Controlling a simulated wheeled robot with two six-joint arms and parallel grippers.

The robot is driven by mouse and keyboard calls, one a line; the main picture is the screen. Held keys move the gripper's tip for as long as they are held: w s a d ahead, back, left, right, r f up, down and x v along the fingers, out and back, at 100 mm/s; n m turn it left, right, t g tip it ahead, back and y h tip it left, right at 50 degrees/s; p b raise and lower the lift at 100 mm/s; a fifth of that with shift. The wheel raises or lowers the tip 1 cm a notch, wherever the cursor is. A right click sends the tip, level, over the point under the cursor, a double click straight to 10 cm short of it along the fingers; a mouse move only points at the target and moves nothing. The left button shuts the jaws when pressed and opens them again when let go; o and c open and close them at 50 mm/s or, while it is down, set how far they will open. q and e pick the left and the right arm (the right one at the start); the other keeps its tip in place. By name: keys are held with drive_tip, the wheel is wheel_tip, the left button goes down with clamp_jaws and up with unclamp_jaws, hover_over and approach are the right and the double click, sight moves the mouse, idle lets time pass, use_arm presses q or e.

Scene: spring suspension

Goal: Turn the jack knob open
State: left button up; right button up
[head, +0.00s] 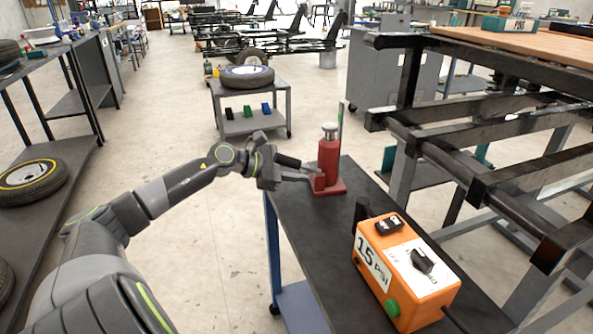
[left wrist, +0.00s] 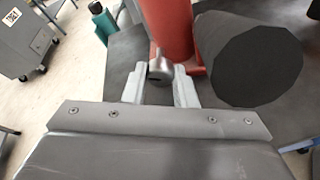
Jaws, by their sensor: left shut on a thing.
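A red bottle jack (head: 329,158) with a silver top stands upright on its red base at the far end of the dark cart top (head: 300,222). My left gripper (head: 303,177) reaches in low against its left side. In the left wrist view, the fingers of my left gripper (left wrist: 160,88) are shut around a small grey metal knob (left wrist: 160,67) in front of the red jack body (left wrist: 168,25). A thick dark cylinder (left wrist: 245,60) sticks out close to the right of the fingers. My right gripper is not in view.
An orange box (head: 403,270) marked 15 PSI, with a black switch and a green button, stands nearer on the cart. A black metal frame (head: 480,130) stands to the right. A teal item (left wrist: 103,20) shows behind the gripper. Open floor lies left of the cart.

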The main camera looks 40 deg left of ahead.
use_arm(q)
drive_tip(key=shift+n+g+h, duration=0.7)
drive_tip(key=shift+n, duration=0.6)
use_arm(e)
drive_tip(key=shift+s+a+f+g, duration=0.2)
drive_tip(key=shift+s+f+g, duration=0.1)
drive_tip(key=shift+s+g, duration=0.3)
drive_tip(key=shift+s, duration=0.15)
use_arm(q)
drive_tip(key=o, duration=1)
drive_tip(key=shift+a, duration=0.1)
